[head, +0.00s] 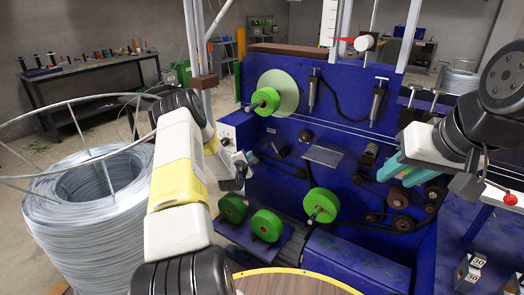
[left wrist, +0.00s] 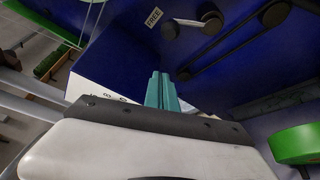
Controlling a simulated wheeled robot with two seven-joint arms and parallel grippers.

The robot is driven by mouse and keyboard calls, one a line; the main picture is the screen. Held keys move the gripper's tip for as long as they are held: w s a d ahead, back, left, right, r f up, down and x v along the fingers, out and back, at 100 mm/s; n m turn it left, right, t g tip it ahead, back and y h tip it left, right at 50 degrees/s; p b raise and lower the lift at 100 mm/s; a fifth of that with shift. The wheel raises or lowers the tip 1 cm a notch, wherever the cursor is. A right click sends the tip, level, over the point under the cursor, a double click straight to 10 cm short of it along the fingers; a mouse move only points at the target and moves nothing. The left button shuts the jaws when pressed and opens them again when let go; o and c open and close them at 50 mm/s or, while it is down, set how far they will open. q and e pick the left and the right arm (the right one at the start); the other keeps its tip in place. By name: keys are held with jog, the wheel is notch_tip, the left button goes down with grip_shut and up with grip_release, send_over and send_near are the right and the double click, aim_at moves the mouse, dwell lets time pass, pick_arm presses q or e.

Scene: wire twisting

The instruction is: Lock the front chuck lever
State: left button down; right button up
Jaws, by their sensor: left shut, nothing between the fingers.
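The blue machine (head: 340,125) fills the middle of the head view. I cannot tell for sure whether this bar is the front chuck lever. My left gripper (head: 247,161) is in front of the panel's left part. Its teal fingers (left wrist: 162,92) are together and empty, pointing at the panel, apart from the bar in the picture. My right gripper (head: 404,172) is at the machine's right, its teal fingers spread apart.
Green spools (head: 321,205) stick out from the machine's front, with more on a low shelf (head: 280,245). A large wire coil (head: 85,215) stands at the left. A round table edge (head: 300,275) is at the bottom. A workbench (head: 90,72) stands behind left.

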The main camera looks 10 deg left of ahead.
pick_arm(q)
jog(key=w+d, duration=0.3)
jog(key=w, duration=0.3)
jog(key=shift+d+r, duration=0.15)
jog(key=shift+r, duration=0.1)
dwell(0.3)
jog(key=shift+d+r, duration=0.1)
